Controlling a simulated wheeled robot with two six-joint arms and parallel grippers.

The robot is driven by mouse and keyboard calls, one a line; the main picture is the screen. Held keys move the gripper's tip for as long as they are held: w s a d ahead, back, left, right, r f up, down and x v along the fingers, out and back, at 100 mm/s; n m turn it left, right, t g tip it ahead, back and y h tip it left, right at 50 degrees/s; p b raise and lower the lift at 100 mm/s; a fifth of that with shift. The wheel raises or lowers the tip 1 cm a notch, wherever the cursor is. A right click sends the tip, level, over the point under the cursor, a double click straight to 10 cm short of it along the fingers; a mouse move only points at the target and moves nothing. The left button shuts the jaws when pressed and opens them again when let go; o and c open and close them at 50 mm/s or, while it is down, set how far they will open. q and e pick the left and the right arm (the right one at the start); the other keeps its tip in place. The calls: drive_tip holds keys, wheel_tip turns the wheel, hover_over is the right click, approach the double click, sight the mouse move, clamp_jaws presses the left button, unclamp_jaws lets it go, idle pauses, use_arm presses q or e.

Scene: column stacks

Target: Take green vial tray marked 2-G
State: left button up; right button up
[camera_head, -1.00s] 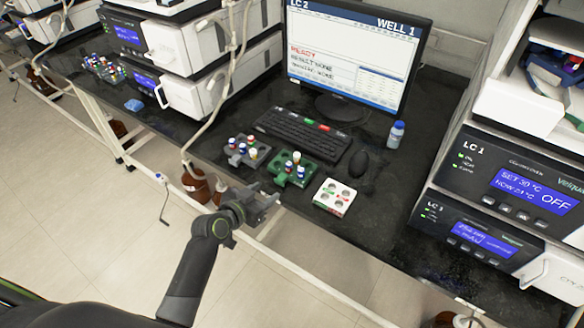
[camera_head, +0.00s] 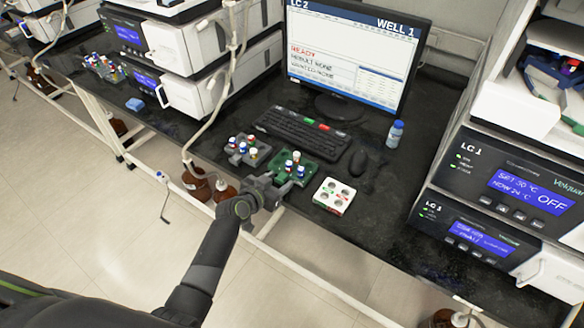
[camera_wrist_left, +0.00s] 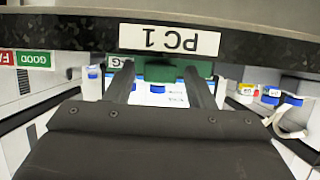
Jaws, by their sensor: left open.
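The green vial tray (camera_head: 311,170) stands near the front edge of the bench, between a grey tray and a white tray. It holds several vials with blue, white and red caps. My left gripper (camera_head: 287,183) is open at the tray's front side. In the left wrist view the fingers stand on either side of a green part of the tray (camera_wrist_left: 163,71). Whether they touch it I cannot tell. My right gripper is not in view.
A grey tray (camera_head: 247,152) with vials stands close on the left, a white tray (camera_head: 334,196) on the right. The keyboard (camera_head: 303,134) and mouse (camera_head: 358,161) are behind. The bench edge (camera_wrist_left: 255,45) with a "PC 1" label shows in the wrist view.

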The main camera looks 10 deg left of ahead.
use_arm(q)
drive_tip(key=c, duration=1)
